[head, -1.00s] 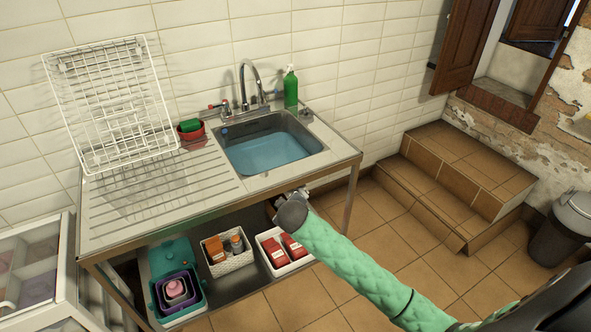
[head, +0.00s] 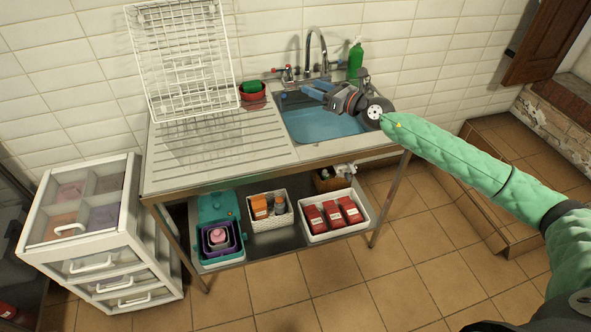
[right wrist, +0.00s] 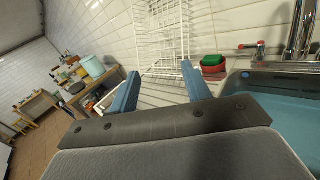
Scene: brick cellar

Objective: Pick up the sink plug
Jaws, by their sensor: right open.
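A small bluish piece (head: 283,97) sits at the back left corner of the sink basin and may be the sink plug; it is too small to be sure. It also seems to show on the basin's near corner in the right wrist view (right wrist: 245,75). The sink (head: 300,122) holds blue water. My right gripper (head: 307,89) is over the basin, its blue fingers pointing left. In the right wrist view the fingers (right wrist: 160,70) are apart with nothing held between them. My right gripper hides part of the basin's back and right side. My left gripper is not in view.
The tap (head: 318,50) and a green bottle (head: 355,60) stand behind the basin. A red bowl with a green sponge (head: 252,92) is left of it. A white wire rack (head: 180,60) leans on the wall. The ribbed drainboard (head: 220,145) has free room.

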